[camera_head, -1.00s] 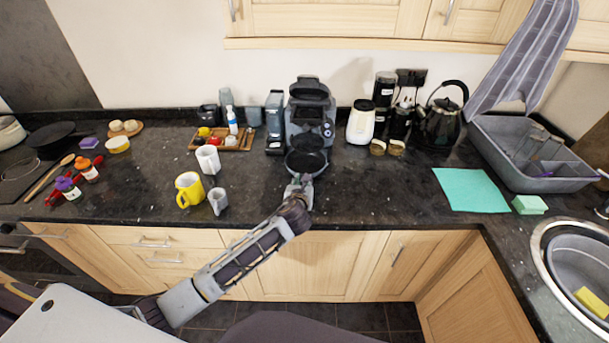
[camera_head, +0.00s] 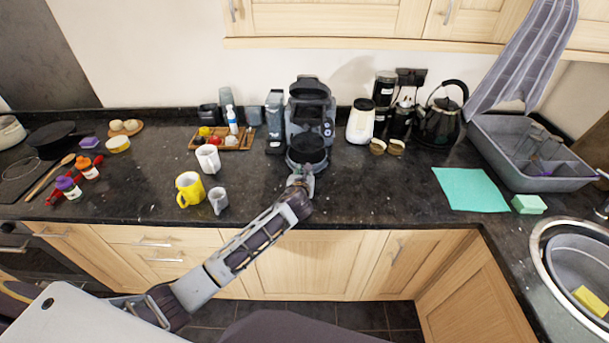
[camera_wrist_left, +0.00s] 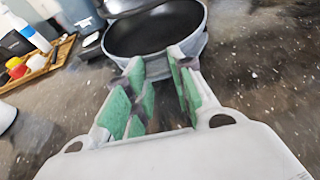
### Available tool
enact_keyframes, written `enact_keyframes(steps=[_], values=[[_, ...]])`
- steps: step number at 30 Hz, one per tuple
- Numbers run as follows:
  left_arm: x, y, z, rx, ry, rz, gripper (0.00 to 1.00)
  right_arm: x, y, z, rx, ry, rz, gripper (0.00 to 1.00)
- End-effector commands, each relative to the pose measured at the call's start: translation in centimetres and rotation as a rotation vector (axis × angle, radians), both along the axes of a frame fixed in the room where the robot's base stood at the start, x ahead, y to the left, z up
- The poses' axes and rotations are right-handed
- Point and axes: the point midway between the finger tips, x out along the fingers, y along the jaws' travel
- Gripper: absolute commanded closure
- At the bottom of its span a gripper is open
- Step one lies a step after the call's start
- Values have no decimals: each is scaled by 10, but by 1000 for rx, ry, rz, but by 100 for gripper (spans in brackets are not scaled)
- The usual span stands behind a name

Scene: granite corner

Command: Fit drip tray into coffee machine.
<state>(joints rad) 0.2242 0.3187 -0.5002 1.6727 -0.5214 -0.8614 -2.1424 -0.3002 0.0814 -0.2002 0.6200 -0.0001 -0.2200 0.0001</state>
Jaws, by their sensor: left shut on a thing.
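The coffee machine (camera_head: 310,112) is dark grey, with its lid raised, and stands against the back wall in the head view. The round drip tray (camera_head: 307,152), black inside with a grey rim, is at the machine's front base. It also shows in the left wrist view (camera_wrist_left: 155,32), just beyond the fingers. My left gripper (camera_head: 301,178) is shut on the tray's near edge, with its green-padded fingers (camera_wrist_left: 158,75) at the rim. Whether the tray touches the machine's base cannot be told. My right gripper is not in view.
A yellow mug (camera_head: 190,189), a grey cup (camera_head: 218,200) and a white mug (camera_head: 208,158) are to the left.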

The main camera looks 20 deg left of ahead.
Motion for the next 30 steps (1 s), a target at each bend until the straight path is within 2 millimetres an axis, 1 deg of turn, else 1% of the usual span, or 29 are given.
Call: enact_keyframes(steps=[1, 4, 6, 9, 24, 25, 29, 30], values=[[5, 1, 2, -1, -1, 0, 100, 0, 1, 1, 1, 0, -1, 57], [11, 2, 1, -2, 0, 1, 100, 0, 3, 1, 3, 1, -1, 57], [10, 1, -7, -2, 2, -1, 100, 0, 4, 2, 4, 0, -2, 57], [10, 2, -13, -1, 1, 0, 100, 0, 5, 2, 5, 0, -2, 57], [10, 2, -17, 0, -1, -1, 100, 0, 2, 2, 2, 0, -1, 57], [10, 1, -17, 0, 0, -1, 72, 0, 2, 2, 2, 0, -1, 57], [10, 1, -17, 0, 0, -1, 55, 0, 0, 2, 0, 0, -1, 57], [10, 1, -17, 0, 0, -1, 54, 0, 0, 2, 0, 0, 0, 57]])
